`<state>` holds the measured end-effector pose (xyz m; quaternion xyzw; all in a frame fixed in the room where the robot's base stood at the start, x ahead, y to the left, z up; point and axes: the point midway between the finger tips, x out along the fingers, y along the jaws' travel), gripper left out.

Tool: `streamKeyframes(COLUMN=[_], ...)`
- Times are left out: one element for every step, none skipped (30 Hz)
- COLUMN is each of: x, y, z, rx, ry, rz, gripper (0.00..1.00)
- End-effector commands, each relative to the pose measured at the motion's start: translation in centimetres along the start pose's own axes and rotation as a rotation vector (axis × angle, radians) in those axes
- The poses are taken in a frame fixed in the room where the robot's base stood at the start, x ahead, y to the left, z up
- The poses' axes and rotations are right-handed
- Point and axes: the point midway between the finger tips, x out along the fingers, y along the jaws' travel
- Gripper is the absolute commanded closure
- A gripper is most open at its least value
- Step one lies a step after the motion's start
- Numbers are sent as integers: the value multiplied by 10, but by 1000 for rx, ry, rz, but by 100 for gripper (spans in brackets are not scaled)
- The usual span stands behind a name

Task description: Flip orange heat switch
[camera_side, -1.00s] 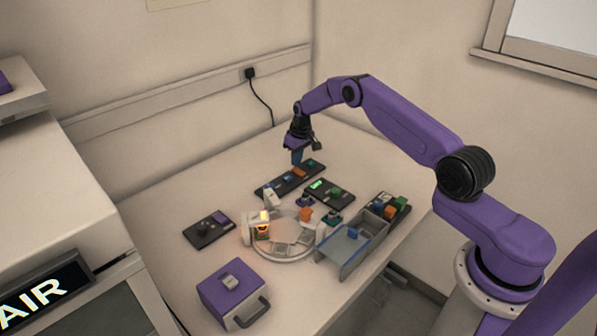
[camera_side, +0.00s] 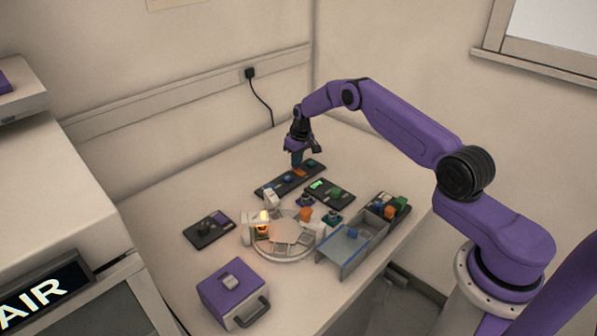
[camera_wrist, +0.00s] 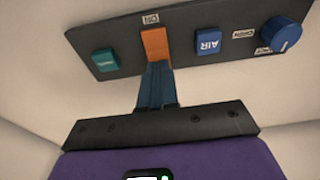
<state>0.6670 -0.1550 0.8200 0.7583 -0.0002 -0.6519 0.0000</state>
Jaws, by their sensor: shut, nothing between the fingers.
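The orange heat switch (camera_wrist: 154,44) sits on a black control panel (camera_wrist: 118,48), between a teal switch (camera_wrist: 104,61) and a blue AIR switch (camera_wrist: 208,44). An ON label shows beside it. In the side view the panel (camera_side: 267,191) lies at the back of the table, and the orange switch (camera_side: 300,173) shows just below my gripper (camera_side: 297,162). In the wrist view my gripper (camera_wrist: 158,68) is shut, its blue fingertips together at the near end of the orange switch. They overlap its edge in the picture; I cannot tell whether they touch it.
A blue knob (camera_wrist: 284,34) stands at the panel's right end in the wrist view.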

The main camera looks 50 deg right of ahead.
Motion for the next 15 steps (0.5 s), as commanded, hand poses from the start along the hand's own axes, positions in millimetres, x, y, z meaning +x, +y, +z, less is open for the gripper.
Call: streamKeyframes(x=[1, 1, 2, 2, 3, 3, 4, 4, 4, 5, 5, 6, 6, 7, 7], y=[0, 0, 0, 0, 0, 0, 0, 0, 0, 0, 0, 0, 0, 0, 0], z=[0, 0, 0, 0, 0, 1, 1, 1, 1, 1, 1, 1, 1, 1, 1], rx=[0, 0, 0, 0, 0, 0, 0, 0, 0, 0, 0, 0, 0, 0, 0], ry=[0, 0, 0, 0, 0, 0, -1, -1, -1, -1, -1, -1, -1, -1, -1], rz=[0, 0, 0, 0, 0, 0, 0, 0, 0, 0, 0, 0, 0, 0, 0], gripper=[100, 100, 100, 100, 100, 100, 100, 100, 100, 100, 100, 100, 100, 100, 100])
